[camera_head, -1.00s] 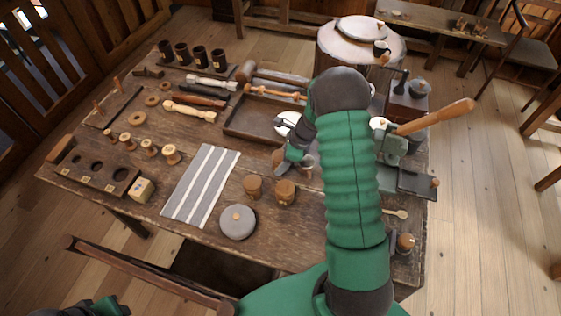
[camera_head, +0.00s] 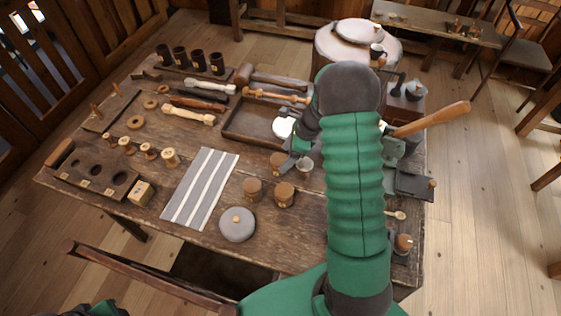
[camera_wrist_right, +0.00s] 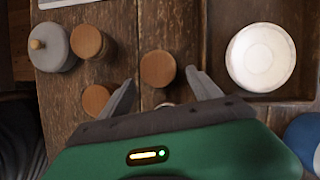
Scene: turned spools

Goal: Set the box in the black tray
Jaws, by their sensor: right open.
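A small pale wooden box (camera_head: 140,193) with a label sits at the table's left front, by the end of a dark block with round holes. A flat black tray (camera_head: 413,187) lies at the table's right side, partly hidden by my right arm. My right gripper (camera_head: 290,162) is over the middle of the table, well right of the box. In the right wrist view, its fingers (camera_wrist_right: 160,80) are open and empty, with a round wooden lid (camera_wrist_right: 157,68) seen just beyond the tips. The box is not in the wrist view. My left gripper does not show.
A striped cloth (camera_head: 202,187) lies right of the box. Wooden-topped canisters (camera_head: 252,189) and a grey lidded pot (camera_head: 237,224) stand in front of my right gripper. A brown open tray (camera_head: 250,124) holds a white round item. A wooden handle (camera_head: 435,119) sticks out at right.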

